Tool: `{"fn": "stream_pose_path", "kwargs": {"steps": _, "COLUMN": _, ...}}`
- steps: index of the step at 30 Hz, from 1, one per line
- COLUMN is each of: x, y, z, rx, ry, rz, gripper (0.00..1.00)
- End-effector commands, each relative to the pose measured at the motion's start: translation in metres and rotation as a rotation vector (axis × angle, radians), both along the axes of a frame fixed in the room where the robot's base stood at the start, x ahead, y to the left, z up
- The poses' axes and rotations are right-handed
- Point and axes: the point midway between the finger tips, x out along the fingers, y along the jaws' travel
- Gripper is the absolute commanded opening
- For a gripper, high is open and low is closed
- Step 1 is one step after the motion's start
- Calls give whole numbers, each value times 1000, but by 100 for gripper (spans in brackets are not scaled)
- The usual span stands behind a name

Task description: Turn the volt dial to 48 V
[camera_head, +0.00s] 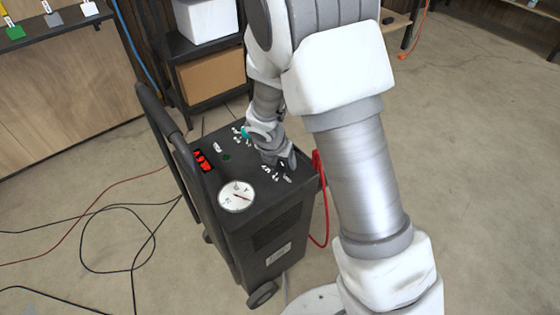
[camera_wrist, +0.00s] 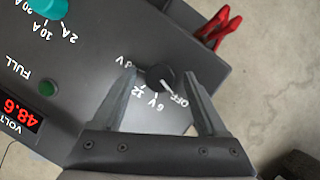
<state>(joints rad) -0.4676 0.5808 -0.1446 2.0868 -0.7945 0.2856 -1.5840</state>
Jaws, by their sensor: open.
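The black round volt dial (camera_wrist: 160,78) is in the wrist view on the charger's dark top panel. Its white pointer line is turned toward the OFF label. Labels 6 V and 12 sit around it, and another V label is partly hidden by the left finger. My gripper (camera_wrist: 162,80) is open, with one finger on each side of the dial. I cannot tell whether the fingers touch it. In the head view my gripper (camera_head: 286,164) is over the right part of the charger cart (camera_head: 262,225), and the arm hides the dial there.
A teal amp knob (camera_wrist: 44,8), a green FULL light (camera_wrist: 47,88) and a red display (camera_wrist: 20,116) reading 48.6 share the panel. Red clamps (camera_wrist: 220,30) hang at the panel's edge. The cart's handle (camera_head: 165,125) rises at left, near a round gauge (camera_head: 236,197).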

Motion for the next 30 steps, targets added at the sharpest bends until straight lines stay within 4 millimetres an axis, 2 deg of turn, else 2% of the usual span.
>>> {"fn": "stream_pose_path", "kwargs": {"steps": 5, "x": 0, "y": 0, "z": 0, "rx": 0, "ry": 0, "rz": 0, "gripper": 74}}
{"fn": "stream_pose_path", "kwargs": {"steps": 17, "x": 0, "y": 0, "z": 0, "rx": 0, "ry": 0, "rz": 0, "gripper": 2}}
{"fn": "stream_pose_path", "kwargs": {"steps": 30, "x": 0, "y": 1, "z": 1, "rx": 0, "ry": 1, "rz": -66, "gripper": 0}}
